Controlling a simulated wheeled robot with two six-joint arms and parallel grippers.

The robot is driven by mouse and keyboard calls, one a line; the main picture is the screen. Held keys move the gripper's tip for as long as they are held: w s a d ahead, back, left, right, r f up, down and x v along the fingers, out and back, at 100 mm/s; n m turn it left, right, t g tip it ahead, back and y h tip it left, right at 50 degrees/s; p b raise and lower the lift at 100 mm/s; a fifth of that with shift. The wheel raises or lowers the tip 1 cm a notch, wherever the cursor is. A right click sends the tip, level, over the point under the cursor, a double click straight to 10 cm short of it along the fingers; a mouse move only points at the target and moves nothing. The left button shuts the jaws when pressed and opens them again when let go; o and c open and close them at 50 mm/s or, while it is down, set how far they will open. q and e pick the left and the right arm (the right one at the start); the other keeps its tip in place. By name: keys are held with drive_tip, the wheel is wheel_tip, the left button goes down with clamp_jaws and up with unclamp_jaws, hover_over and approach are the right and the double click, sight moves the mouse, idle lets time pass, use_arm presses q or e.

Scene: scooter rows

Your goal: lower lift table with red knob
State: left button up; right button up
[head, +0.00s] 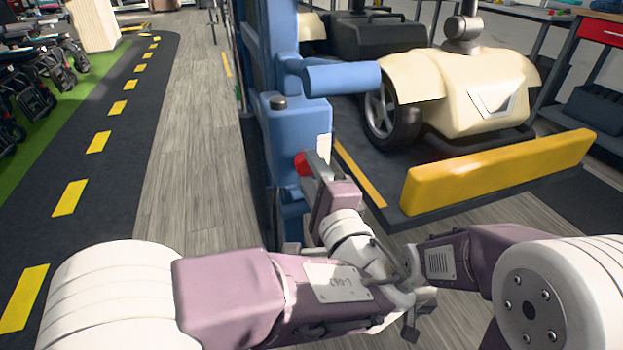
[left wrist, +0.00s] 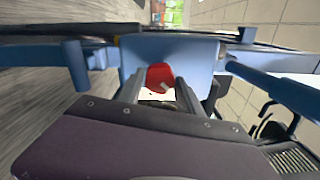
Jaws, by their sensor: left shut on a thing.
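The red knob (head: 301,164) sits on the front of a blue control box (head: 283,130) on the lift's blue column (head: 272,45). My left gripper (head: 313,166) is at the knob, its fingers shut on it. In the left wrist view the red knob (left wrist: 160,77) shows between the two dark fingers (left wrist: 158,92), in front of the blue box. The lift table (head: 398,218) is a dark platform right of the column, with a yellow bumper (head: 500,172) at its front edge. My right arm reaches in from the right; its gripper's opening is unclear behind the crossing links.
A cream scooter (head: 460,90) with a dark wheel stands on the lift table. A blue horizontal cylinder (head: 342,78) juts from the column above the knob. A workbench (head: 603,30) is at the far right. The wood floor (head: 190,120) left of the column is clear.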

idle(0.3)
use_arm(q)
drive_tip(key=o, duration=1.4)
drive_tip(key=shift+s+d+r, duration=0.1)
drive_tip(key=shift+s, duration=0.15)
drive_tip(key=p+v, duration=0.4)
drive_tip(key=v, duration=0.4)
drive_tip(key=shift+s, duration=0.3)
